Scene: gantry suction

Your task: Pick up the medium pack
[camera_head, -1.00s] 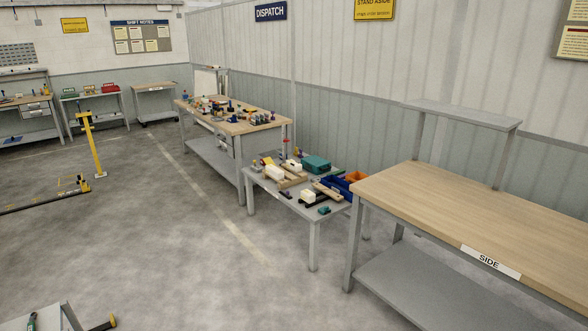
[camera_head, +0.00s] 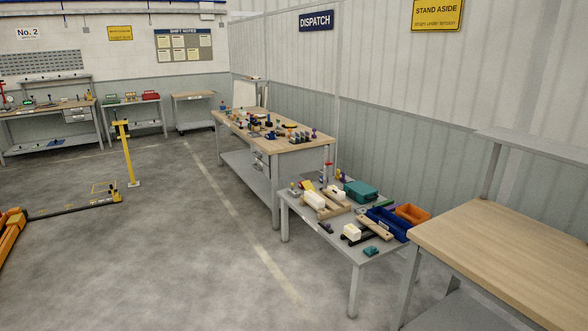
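I cannot tell which thing is the medium pack. The low grey table (camera_head: 313,238) at centre right holds several small items. Among them are a teal case (camera_head: 360,191) at the back, a white block (camera_head: 314,199) on the left, a smaller white block (camera_head: 351,231) near the front and a small teal block (camera_head: 370,251) at the front edge. Neither of my grippers shows in the view.
A blue bin (camera_head: 388,224) and an orange bin (camera_head: 412,213) sit at the low table's right end. A wooden bench (camera_head: 500,250) stands at right. A longer workbench (camera_head: 240,124) with many parts stands behind. A yellow post (camera_head: 126,155) stands at left. Open floor (camera_head: 170,250) lies at left and centre.

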